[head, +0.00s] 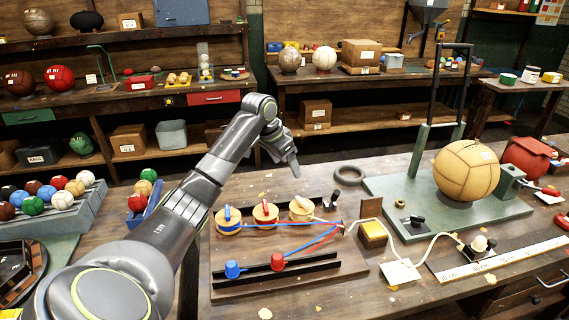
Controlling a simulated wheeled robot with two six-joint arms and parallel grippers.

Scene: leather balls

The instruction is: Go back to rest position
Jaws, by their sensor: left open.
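My left arm comes in from the lower left and reaches over the workbench. My left gripper (285,155) is open and empty, above the bench's back edge. It is apart from the wooden board (225,290) with spools and cords in front of it. My right gripper and arm do not show.
A tan leather ball (466,170) sits on a green stand (390,190) at the right. Small coloured balls (62,200) fill a grey rack at the left. A black ring (349,176) lies behind the board. Shelves and benches line the back wall.

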